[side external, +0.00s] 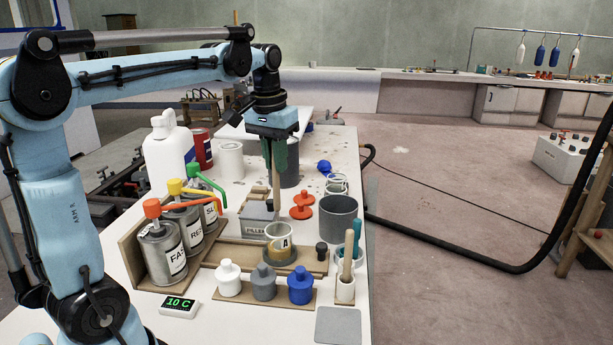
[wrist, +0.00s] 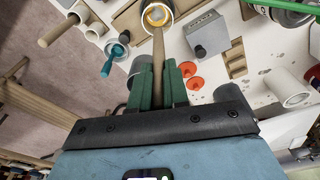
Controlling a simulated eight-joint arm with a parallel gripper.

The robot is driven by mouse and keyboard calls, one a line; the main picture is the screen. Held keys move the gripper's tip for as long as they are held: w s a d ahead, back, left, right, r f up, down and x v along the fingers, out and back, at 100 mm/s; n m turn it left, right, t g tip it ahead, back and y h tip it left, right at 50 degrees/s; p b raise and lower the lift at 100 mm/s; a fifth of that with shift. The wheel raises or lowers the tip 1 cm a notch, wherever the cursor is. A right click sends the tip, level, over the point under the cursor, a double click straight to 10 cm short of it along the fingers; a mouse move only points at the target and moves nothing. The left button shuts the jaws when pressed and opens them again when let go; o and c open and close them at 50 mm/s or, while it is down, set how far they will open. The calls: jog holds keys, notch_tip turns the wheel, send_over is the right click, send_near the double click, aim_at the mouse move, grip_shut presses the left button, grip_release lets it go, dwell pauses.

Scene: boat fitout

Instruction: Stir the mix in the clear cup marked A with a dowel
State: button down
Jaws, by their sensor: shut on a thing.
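The clear cup marked A (side external: 279,245) stands upright on the bench with a yellow-tan mix in it. In the wrist view the cup (wrist: 169,19) is at the top edge, seen into its mouth. My gripper (side external: 280,172) has green fingers shut on a wooden dowel (side external: 276,195), which points down. The dowel (wrist: 158,50) also shows in the wrist view, its far end overlapping the cup's mouth. In the side view its lower end appears just above the cup's rim. I cannot tell exactly how far apart they are.
Pump cans (side external: 164,252) stand left, a grey filler box (side external: 256,221) behind, and small lidded pots (side external: 264,282) in front. A grey tub (side external: 338,218) is at the right edge.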

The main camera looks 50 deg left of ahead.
aim_at(278, 205)
jog(key=shift+f, duration=5.65)
jog(key=shift+w, duration=0.1)
